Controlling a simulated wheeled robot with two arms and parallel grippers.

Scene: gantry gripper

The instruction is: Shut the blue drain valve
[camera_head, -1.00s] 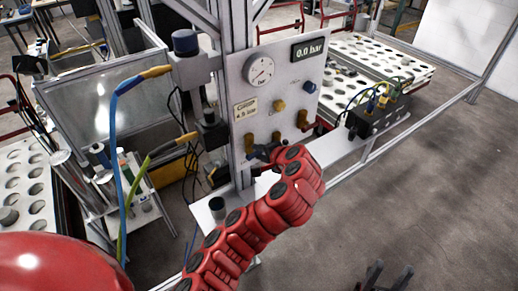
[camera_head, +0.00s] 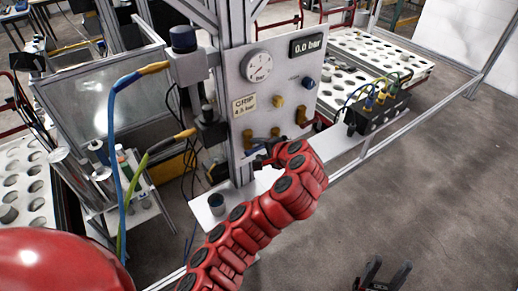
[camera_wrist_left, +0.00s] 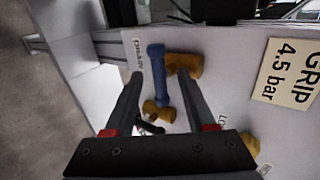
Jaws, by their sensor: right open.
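The blue drain valve lever (camera_wrist_left: 158,72) stands out from brass fittings on the panel, beside a "DRAIN" label, in the left wrist view. My left gripper (camera_wrist_left: 157,80) is open there, with one finger on each side of the lever. A gap shows on both sides; contact cannot be seen. In the head view my left gripper (camera_head: 262,155) is at the panel's lower edge, partly hidden by my red wrist, and the lever cannot be made out. My right gripper (camera_head: 383,274) is open and empty over the floor at the bottom.
The white panel (camera_head: 240,82) carries a gauge (camera_head: 257,66), a "0.0 bar" display (camera_head: 306,44), a "GRIP 4.5 bar" label (camera_head: 244,104) and a blue knob (camera_head: 308,84). A black connector block (camera_head: 380,114) with cables is at right. The floor is clear at lower right.

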